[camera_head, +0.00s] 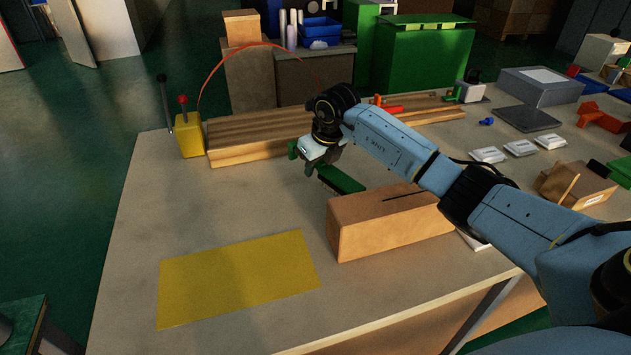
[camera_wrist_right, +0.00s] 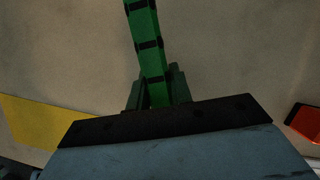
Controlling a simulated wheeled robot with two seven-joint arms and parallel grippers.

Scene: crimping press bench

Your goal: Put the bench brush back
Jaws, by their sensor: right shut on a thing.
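The green bench brush (camera_head: 340,178) is in my right gripper (camera_head: 309,166), above the middle of the bench. Its green body sticks out to the right of the jaws and a short green end shows on their left. In the right wrist view, the jaws (camera_wrist_right: 157,92) are shut on a green bar with black bands, part of the brush (camera_wrist_right: 146,42). My left gripper is out of view.
A tan block with a dark slot (camera_head: 350,235) stands just in front of the brush. Behind left are a wooden beam stack (camera_head: 245,135) and a yellow box with a red-knobbed lever (camera_head: 188,135). White packets (camera_head: 488,155) lie right.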

